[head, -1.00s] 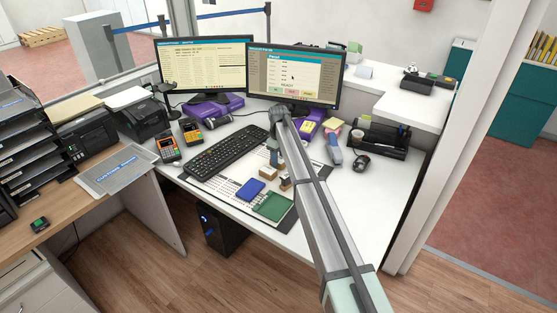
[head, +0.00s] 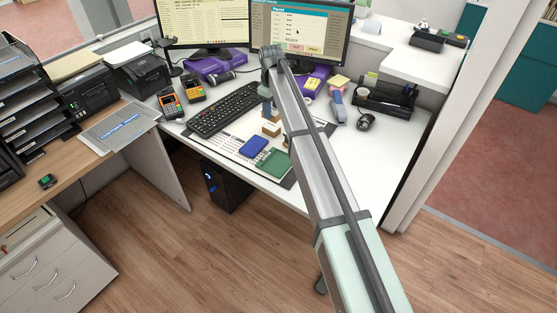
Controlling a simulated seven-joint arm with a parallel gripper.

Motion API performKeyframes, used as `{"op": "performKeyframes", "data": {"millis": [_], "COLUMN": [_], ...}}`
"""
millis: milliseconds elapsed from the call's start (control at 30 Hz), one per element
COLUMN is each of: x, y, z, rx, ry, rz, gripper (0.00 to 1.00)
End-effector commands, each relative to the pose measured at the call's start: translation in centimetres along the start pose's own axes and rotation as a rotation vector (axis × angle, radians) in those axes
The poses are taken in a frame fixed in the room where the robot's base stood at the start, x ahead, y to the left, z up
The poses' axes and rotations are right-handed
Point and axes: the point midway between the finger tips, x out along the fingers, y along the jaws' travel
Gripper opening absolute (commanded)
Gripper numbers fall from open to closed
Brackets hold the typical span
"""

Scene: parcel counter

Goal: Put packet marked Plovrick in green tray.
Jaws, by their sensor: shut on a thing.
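The green tray (head: 274,162) lies on the desk mat near the front edge, left of my arm, and looks empty. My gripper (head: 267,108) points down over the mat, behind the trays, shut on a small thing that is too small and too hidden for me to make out. A tan packet (head: 271,129) stands on the mat just below the gripper; I cannot tell whether they touch. No marking is legible, so I cannot tell which packet is Plovrick. My arm hides part of the mat to the right.
A blue tray (head: 253,146) lies left of the green one. A black keyboard (head: 222,110) is behind to the left. Two monitors stand at the back. A stapler-like grey-blue thing (head: 338,108), a mouse (head: 366,122) and a black organiser (head: 388,98) are to the right.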

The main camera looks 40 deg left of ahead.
Motion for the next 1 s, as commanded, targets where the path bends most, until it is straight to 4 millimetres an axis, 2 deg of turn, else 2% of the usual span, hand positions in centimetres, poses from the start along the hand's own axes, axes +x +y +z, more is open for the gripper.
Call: {"op": "performKeyframes", "data": {"millis": [33,133,300,400,667,1000], "x": [0.0,-0.1,0.1,0.2,0.9,5.7], "y": [-2.3,-4.9,-7.8,-8.8,-9.6,-9.6], "z": [2.0,4.3,7.5,8.7,9.6,9.6], "rx": [-0.005,-0.011,-0.015,-0.017,-0.021,-0.024], "ry": [0.001,0.001,-0.001,-0.004,-0.011,-0.014], "rz": [0.001,0.001,-0.001,-0.004,-0.01,-0.013], "gripper": [0.14,0.14,0.14,0.14,0.14,0.14]}}
